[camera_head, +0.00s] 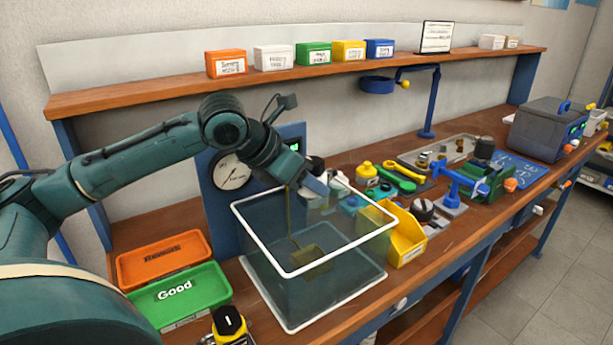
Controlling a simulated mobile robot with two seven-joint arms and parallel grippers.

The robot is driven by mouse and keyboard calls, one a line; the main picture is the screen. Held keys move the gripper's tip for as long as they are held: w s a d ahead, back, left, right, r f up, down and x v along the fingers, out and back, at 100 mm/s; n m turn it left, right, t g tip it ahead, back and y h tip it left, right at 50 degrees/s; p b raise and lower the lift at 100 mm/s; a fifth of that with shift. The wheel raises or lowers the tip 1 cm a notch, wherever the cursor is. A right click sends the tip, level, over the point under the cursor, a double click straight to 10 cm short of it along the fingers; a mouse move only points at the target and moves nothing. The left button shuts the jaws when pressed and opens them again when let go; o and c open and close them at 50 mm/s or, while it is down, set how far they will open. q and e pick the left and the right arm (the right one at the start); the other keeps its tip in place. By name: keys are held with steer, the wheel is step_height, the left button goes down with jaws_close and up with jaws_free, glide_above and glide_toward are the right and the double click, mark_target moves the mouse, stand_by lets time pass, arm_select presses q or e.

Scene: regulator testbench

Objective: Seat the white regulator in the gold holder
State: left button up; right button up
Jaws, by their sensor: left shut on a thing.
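My left gripper (318,186) reaches over the clear water tank (236,207) from the back left. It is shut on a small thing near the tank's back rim. A white part with a black knob (317,163) shows beside the jaws and looks like the white regulator, mostly hidden by the gripper. The gold holder (318,260) is low inside the tank, seen through the wall, with a thin gold rod rising from it to the left of the gripper. The regulator is above the holder and apart from it. My right gripper is not in view.
A blue gauge panel (219,208) stands behind the tank. An orange tray (163,258) and a green "Good" tray (180,293) lie to the left. A yellow bin (407,241) stands close on the right. A black and yellow object (230,328) is at the front edge.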

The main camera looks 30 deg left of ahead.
mark_target(299, 190)
arm_select(q)
steer(key=shift+f, duration=0.8)
stand_by(0.5)
steer(key=shift+f, duration=0.5)
stand_by(0.5)
steer(key=shift+f+p, duration=0.4)
steer(key=shift+f, duration=0.1)
stand_by(0.5)
steer(key=shift+f+p, duration=1.1)
steer(key=shift+f, duration=1.4)
stand_by(2.2)
